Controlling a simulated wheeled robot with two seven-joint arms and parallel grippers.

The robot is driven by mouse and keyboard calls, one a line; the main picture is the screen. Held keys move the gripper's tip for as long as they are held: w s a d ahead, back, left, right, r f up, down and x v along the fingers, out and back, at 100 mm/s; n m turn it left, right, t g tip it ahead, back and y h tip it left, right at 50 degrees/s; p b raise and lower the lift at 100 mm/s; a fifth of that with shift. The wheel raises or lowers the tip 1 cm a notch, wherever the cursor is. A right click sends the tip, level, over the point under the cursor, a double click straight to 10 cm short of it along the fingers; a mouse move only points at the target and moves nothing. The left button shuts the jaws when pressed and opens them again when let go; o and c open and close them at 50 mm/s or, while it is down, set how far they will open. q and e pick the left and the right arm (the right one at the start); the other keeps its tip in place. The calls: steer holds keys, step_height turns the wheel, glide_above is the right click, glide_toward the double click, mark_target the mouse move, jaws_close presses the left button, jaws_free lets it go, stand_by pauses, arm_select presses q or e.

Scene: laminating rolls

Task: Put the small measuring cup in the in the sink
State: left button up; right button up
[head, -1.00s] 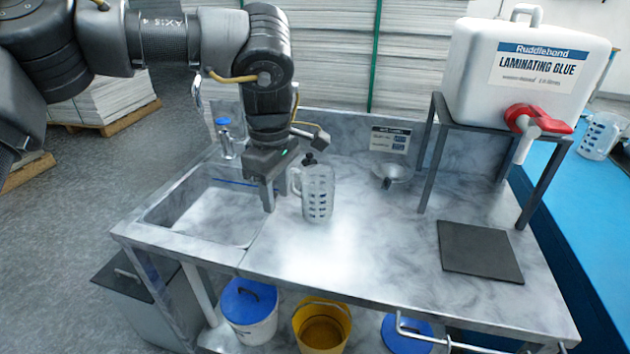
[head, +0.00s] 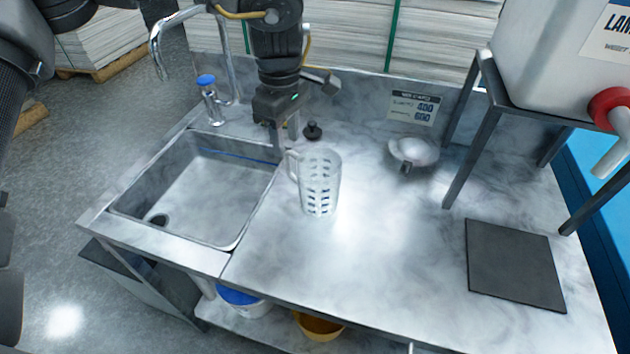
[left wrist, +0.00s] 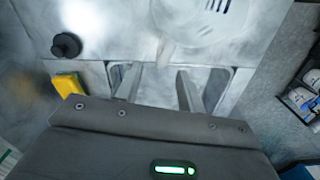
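A clear measuring cup (head: 320,182) with dark markings stands upright on the counter, just right of the sink, its handle facing the sink. The empty sink (head: 200,200) is sunk into the left of the counter. My left gripper (head: 285,142) points down behind and slightly left of the cup, close to the handle. In the left wrist view, the fingers (left wrist: 172,72) are apart with nothing between them. The cup (left wrist: 205,18) shows at the top edge of that view, its handle just beyond the finger gap. My right gripper is out of view.
A tap (head: 210,95) stands behind the sink. A small black knob-like object (head: 312,131) sits behind the cup. A shallow bowl-like dish (head: 413,151), a dark mat (head: 513,263) and a glue container on a stand (head: 550,60) are to the right. The counter front is clear.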

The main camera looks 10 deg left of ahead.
mark_target(287, 149)
arm_select(q)
step_height(287, 149, down, 2)
steer(key=shift+w+f, duration=0.15)
steer(key=shift+f, duration=0.4)
step_height(287, 149, down, 4)
steer(key=shift+a+f+p, duration=0.1)
steer(key=shift+f+p, duration=0.1)
steer(key=shift+p, duration=0.1)
steer(key=shift+s+f, duration=0.2)
steer(key=shift+c, duration=0.5)
jaws_close()
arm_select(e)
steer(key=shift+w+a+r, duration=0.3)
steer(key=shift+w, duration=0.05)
